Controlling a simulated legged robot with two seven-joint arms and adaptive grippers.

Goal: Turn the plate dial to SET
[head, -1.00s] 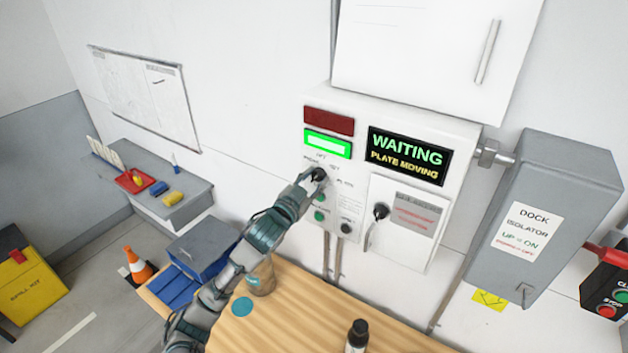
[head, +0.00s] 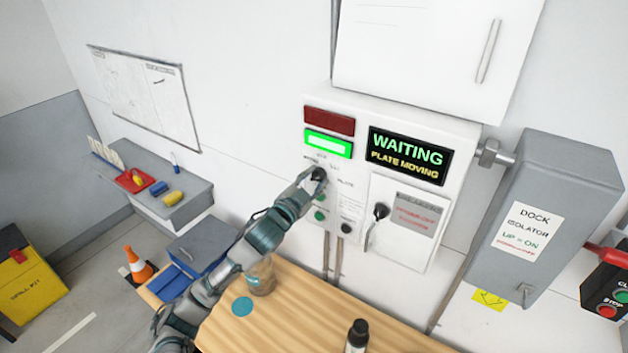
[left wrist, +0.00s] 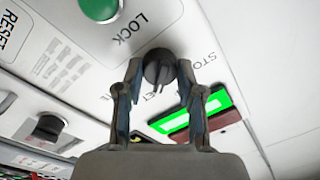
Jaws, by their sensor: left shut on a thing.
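The plate dial (head: 319,174) is a round black knob on the white control box (head: 459,136), below the lit green bar. My left gripper (head: 313,178) is at the dial. In the left wrist view the dial (left wrist: 158,68) sits between the two fingertips of the left gripper (left wrist: 160,70), which are shut on its sides. The printed words LOCK, STO… and …ET stand around it, the last two partly hidden. A pale mark on the knob faces roughly towards …ET, but its exact setting is hard to tell. The display (head: 407,155) reads WAITING, PLATE MOVING. My right gripper is not in view.
A green button (head: 320,215) and a black knob (head: 346,228) lie close below the dial. A key switch (head: 380,211) is to the right. The grey dock isolator (head: 545,205) juts out farther right. A bottle (head: 357,337) and a jar (head: 261,277) stand on the wooden bench.

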